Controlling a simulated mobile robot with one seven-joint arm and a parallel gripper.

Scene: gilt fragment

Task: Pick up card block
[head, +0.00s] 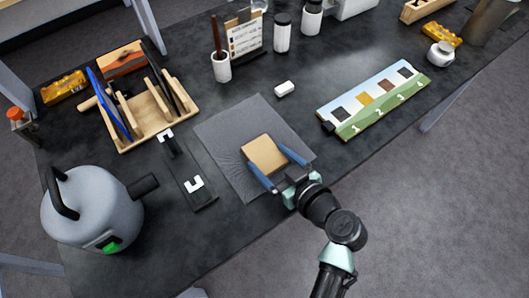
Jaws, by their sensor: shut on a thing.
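The card block (264,154) is a flat tan square lying over the grey mat (222,139) near the table's front edge. My gripper (275,165) reaches in from the lower right, with one blue finger along each side of the block. The fingers are shut on the block. I cannot tell whether the block touches the mat or is slightly raised.
A black holder with white clips (187,172) lies left of the mat. A grey kettle-like vessel (92,211) stands front left, a wooden rack (157,118) behind it. A numbered swatch board (374,98) lies right, a small white block (284,89) behind the mat.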

